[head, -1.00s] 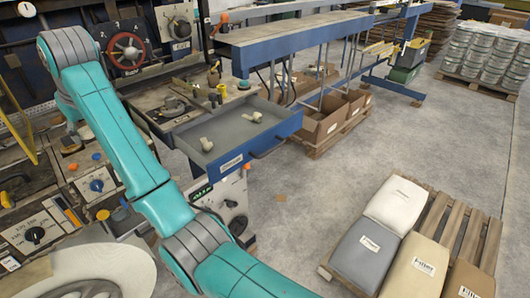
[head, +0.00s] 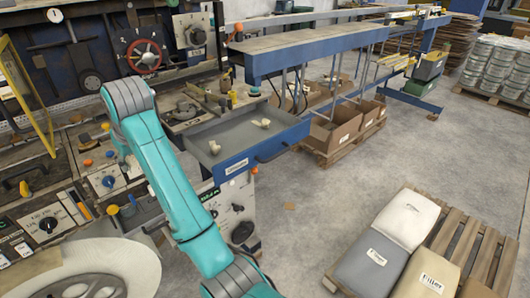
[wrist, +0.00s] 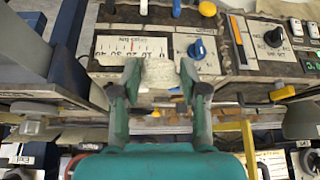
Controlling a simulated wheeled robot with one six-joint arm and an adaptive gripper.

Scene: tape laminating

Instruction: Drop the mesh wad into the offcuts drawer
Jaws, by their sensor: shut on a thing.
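The mesh wad (wrist: 160,74) is a pale, whitish lump between the fingertips of my gripper (wrist: 160,80) in the wrist view. The fingers are shut on it from both sides. The head view does not show my gripper; my arm runs out of its bottom edge. The drawer (head: 262,151) stands pulled open in the middle of the head view, with a blue front, a white label and a grey floor. Two small pale lumps lie inside it, one near the front left (head: 215,147) and one towards the back (head: 261,123). I cannot tell which drawer the wrist view shows, if any.
Behind the wad, the wrist view shows an upside-down control panel with a blue knob (wrist: 197,49). In the head view, a blue-edged bench (head: 310,52) stands behind the drawer. A pallet with sacks (head: 402,217) is at lower right. Open floor lies between.

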